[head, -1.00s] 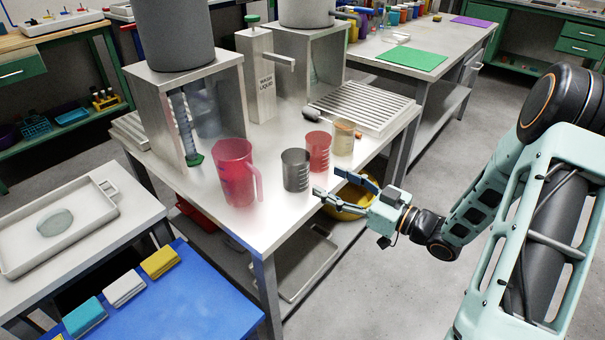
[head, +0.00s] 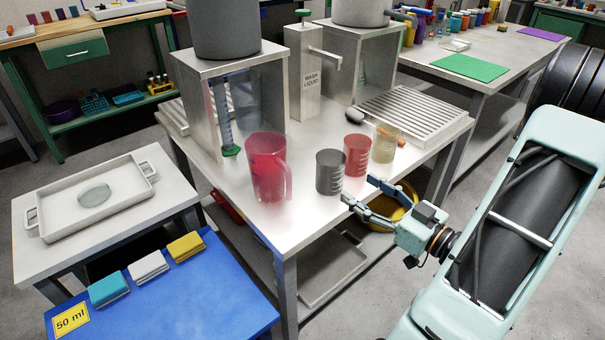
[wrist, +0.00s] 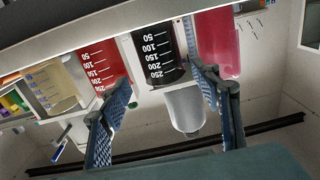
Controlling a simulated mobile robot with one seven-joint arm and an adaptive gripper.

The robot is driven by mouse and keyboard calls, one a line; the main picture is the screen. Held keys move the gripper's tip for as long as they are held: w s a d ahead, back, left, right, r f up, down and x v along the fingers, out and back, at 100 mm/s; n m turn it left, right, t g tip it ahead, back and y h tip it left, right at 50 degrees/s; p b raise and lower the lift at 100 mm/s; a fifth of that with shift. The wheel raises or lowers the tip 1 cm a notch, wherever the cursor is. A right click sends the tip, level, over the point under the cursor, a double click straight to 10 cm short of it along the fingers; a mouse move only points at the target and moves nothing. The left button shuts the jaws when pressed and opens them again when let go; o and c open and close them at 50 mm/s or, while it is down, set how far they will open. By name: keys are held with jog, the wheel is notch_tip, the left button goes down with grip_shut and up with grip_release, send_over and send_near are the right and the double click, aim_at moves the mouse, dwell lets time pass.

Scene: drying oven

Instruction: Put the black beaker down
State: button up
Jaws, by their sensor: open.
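The black beaker (head: 330,172) stands upright on the metal table, with a red beaker (head: 355,156) and a clear amber beaker (head: 385,144) in a row behind it to the right. My gripper (head: 358,189) is open and empty at the table's front right edge, just right of the black beaker and apart from it. In the wrist view the scene appears upside down; the black beaker (wrist: 155,52) with white volume marks shows beyond and between my spread fingers (wrist: 165,88). The black beaker is in full view in the head view.
A large red jug (head: 266,168) stands left of the black beaker. A slatted drain rack (head: 408,114) lies at the table's back right. A blue table (head: 200,300) stands front left, carrying folded cloths and a "50 ml" label (head: 70,321). A white tray (head: 120,212) is on the left bench.

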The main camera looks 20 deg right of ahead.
aim_at(340, 177)
jog(key=b+x, duration=0.1)
jog(key=x, duration=0.4)
jog(key=shift+w, duration=0.15)
jog(key=b+x, duration=0.1)
jog(key=x, duration=0.1)
jog(key=b+x, duration=0.1)
jog(key=x, duration=0.1)
jog(key=shift+w+a+f, duration=0.1)
jog(key=shift+w+f, duration=0.05)
jog(key=shift+f, duration=0.1)
jog(key=shift+w+a+r, duration=0.1)
jog(key=shift+w+a, duration=0.1)
jog(key=shift+w, duration=0.3)
jog(key=c, duration=0.9)
jog(key=shift+r, duration=0.1)
